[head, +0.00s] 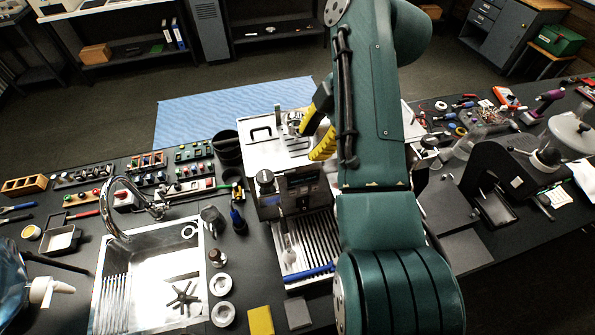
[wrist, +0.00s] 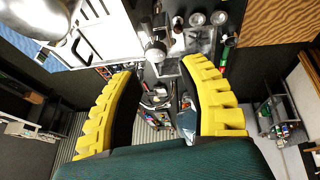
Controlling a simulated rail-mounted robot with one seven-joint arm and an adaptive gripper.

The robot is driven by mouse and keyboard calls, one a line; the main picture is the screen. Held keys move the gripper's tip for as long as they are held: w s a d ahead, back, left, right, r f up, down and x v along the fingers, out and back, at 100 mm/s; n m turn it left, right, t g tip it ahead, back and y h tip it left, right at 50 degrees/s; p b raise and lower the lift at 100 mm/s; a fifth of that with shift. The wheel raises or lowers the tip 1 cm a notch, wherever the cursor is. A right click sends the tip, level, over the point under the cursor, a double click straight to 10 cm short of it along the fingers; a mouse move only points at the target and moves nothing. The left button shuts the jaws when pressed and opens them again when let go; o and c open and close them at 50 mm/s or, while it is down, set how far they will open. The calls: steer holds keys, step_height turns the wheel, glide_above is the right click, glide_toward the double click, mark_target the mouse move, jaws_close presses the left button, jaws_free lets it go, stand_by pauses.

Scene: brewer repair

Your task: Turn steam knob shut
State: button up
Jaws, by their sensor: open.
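The brewer (head: 290,200) is a metal machine with a pale top plate, dark front and slatted drip tray. A round black knob with a pale cap (head: 265,178) stands at its front left corner; I take it for the steam knob, though no label is readable. In the wrist view a round knob (wrist: 155,52) shows just beyond and between the fingertips, apart from them. My gripper (head: 318,125) has yellow ribbed fingers and is above the brewer's top, right of and behind the knob. The wrist view shows the fingers (wrist: 163,72) wide apart with nothing held. My arm hides the brewer's right side.
A sink (head: 155,275) with a curved tap (head: 125,205) lies left of the brewer. A dark pitcher (head: 227,148) stands beside its back left. A grinder (head: 515,165) and tools crowd the right. A yellow block (head: 260,320) lies near the front edge.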

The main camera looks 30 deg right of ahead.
step_height(320, 180, up, 2)
steer(key=d, duration=0.2)
steer(key=b, duration=0.2)
glide_toward(292, 172)
steer(key=shift+t, duration=0.4)
steer(key=x, duration=0.9)
steer(key=shift+s+f, duration=0.15)
steer(key=shift+s, duration=0.1)
steer(key=shift+c, duration=0.4)
jaws_close()
